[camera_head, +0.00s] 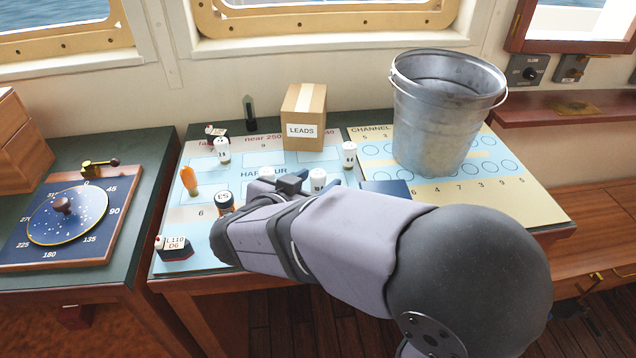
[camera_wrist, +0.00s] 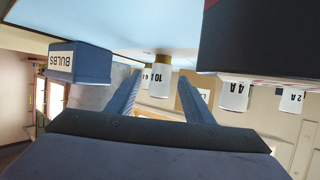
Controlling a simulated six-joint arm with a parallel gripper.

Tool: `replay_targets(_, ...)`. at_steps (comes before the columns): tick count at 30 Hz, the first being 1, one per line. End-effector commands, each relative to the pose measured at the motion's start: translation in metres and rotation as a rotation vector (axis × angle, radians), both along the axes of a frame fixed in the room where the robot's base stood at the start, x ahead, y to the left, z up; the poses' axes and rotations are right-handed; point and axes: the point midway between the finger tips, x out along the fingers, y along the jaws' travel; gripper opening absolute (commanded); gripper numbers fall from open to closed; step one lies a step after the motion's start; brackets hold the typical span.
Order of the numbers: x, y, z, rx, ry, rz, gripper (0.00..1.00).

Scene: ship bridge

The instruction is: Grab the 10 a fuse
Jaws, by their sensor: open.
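In the wrist view, a white fuse with a gold cap (camera_wrist: 160,80), marked "10", stands between the two blue fingers of my gripper (camera_wrist: 160,84). The fingers are open, and a gap shows on each side of the fuse. Another white fuse (camera_wrist: 146,78) shows partly behind it. In the head view, several white fuses stand on the blue chart board, one near my arm (camera_head: 318,179); I cannot tell from there which is the 10 A one.
Wrist view: a blue "BULBS" box (camera_wrist: 80,64) is at left; fuses marked 4A (camera_wrist: 233,94) and 2A (camera_wrist: 291,100) are at right.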

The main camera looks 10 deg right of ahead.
Motion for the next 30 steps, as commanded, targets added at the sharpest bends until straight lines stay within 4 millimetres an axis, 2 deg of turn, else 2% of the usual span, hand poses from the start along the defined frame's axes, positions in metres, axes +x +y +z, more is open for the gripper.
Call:
replay_targets(12,0.036,-0.025,-0.014,-0.001,0.001,-0.001,0.47)
replay_targets(21,0.038,-0.026,-0.014,0.000,0.001,0.000,0.47)
replay_targets(27,0.038,-0.026,-0.014,0.000,0.001,0.000,0.03)
replay_targets(30,0.038,-0.026,-0.014,-0.001,0.001,0.000,0.03)
